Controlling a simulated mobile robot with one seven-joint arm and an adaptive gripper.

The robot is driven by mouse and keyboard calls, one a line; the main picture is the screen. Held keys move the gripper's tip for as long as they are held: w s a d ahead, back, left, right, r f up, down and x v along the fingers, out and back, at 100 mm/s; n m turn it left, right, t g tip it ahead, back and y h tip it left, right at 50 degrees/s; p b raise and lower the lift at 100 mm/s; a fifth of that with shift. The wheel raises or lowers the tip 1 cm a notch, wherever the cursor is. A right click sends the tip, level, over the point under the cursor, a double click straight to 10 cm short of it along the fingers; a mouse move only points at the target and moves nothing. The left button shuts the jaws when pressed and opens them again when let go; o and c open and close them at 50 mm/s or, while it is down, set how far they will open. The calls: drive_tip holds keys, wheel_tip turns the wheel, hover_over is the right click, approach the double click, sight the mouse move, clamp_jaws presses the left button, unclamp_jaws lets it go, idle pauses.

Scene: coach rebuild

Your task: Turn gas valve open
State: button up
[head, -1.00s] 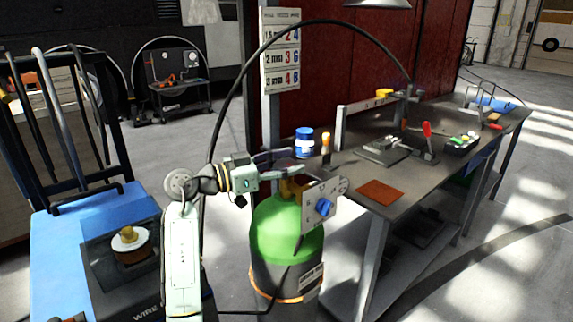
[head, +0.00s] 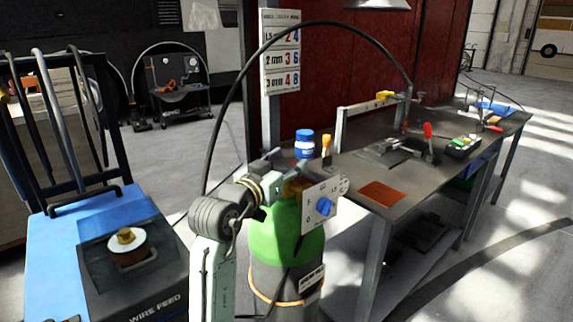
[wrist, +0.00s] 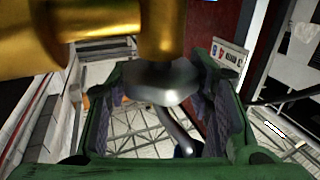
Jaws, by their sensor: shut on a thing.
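A green-topped gas cylinder (head: 282,236) stands beside the workbench's left end. Brass valve parts (head: 292,187) show at its top, partly hidden by my arm and a pale panel. The panel (head: 318,192) carries a blue knob (head: 324,207) and faces the camera. My gripper (head: 281,181) is at the cylinder top, behind the panel's left edge. In the wrist view its green fingers (wrist: 165,88) are shut on a grey rounded metal piece (wrist: 160,84) against the brass valve body (wrist: 105,20). I cannot tell how far the valve is turned.
The metal workbench (head: 345,172) stands close on the right, with a blue-lidded container (head: 304,143) and an orange plate (head: 382,193). A blue wire-feed cart (head: 60,262) stands on the left. A black hose (head: 228,98) arches above my arm. Open floor lies behind.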

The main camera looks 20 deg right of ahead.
sight(285, 170)
drive_tip(key=shift+n+t+y+p, duration=0.75)
drive_tip(key=shift+n+t+y, duration=1.15)
drive_tip(key=shift+y, duration=0.4)
drive_tip(key=o, duration=1.2)
drive_tip(key=shift+v, duration=3.75)
drive_tip(key=shift+s+d, duration=0.1)
